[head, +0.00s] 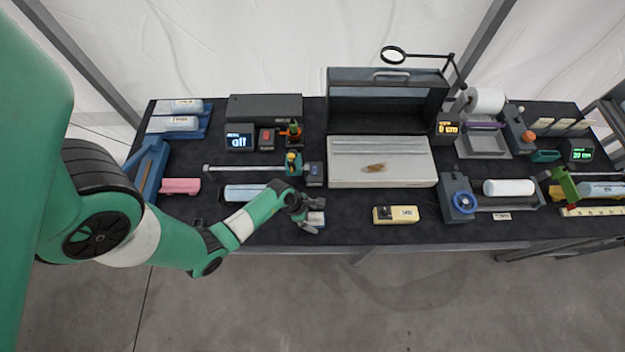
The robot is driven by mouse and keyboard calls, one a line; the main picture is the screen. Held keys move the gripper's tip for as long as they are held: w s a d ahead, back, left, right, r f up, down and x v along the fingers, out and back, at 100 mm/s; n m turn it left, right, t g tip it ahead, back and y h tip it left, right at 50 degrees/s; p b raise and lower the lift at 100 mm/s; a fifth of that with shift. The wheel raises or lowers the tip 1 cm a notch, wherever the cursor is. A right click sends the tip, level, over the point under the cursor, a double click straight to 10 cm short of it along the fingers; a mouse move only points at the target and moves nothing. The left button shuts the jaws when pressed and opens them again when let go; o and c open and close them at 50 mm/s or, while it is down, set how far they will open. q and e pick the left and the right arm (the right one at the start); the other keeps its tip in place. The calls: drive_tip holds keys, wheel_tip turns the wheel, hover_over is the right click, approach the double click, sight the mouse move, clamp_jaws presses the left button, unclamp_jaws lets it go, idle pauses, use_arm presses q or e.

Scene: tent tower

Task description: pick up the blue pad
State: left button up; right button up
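A small block with a pale top and a bluish side (317,218) lies near the table's front edge, left of centre. It looks like the blue pad, but it is small and partly covered by my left gripper. My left gripper (309,222) is at the left side of this block, low over the table. I cannot tell whether its fingers touch the block or how far apart they are. My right gripper is not in view.
A cream labelled box (396,215) lies to the right, and a pale cylinder in a holder (245,192) lies behind my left arm. A pink block (180,186) is at the left. A large open grey case (345,175) fills the middle. Dark tabletop (350,222) is clear between block and cream box.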

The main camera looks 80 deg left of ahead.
sight(315, 217)
use_arm(q)
drive_tip(key=c, duration=1.2)
drive_tip(key=shift+r+p, duration=0.3)
drive_tip(key=shift+r, duration=0.3)
drive_tip(key=r, duration=0.1)
drive_tip(key=r+p, duration=0.1)
drive_tip(key=r, duration=0.1)
drive_tip(key=shift+s+d+r, duration=0.2)
drive_tip(key=shift+s+d, duration=0.05)
drive_tip(key=shift+s, duration=0.1)
drive_tip(key=s+d+r+p, duration=0.1)
drive_tip(key=s+d+r, duration=0.1)
drive_tip(key=s, duration=0.1)
drive_tip(key=s+d+r+p, duration=0.1)
drive_tip(key=s+d+r, duration=0.2)
drive_tip(key=s, duration=0.1)
drive_tip(key=s+d+r+p, duration=0.1)
drive_tip(key=s+d+r, duration=0.1)
drive_tip(key=s+r, duration=0.1)
drive_tip(key=shift+s+d+r, duration=0.2)
drive_tip(key=shift+s+d, duration=0.15)
drive_tip(key=shift+d, duration=0.05)
